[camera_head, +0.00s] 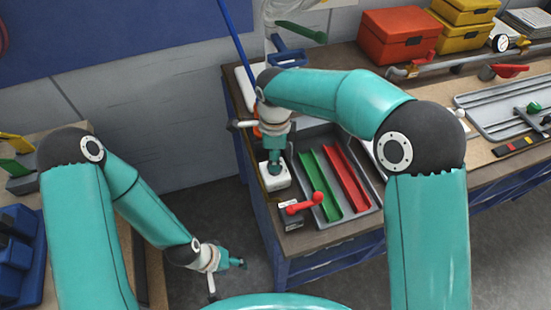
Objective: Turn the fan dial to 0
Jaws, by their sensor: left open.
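A small white box (274,179) stands on the left part of the workbench. My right gripper (275,167) points down at its top and appears to be at or just above it. The gripper covers the middle of the box, so a dial or its setting cannot be made out. Whether the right fingers are open or shut is too small to tell. My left gripper (240,263) is open and empty, low over the floor at the left of the bench.
A grey box with a red lever (305,204) stands just in front of the white box. A grey tray (372,190) beside it holds a green channel (320,184) and a red channel (347,180). Red (398,38) and yellow toolboxes stand at the back.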

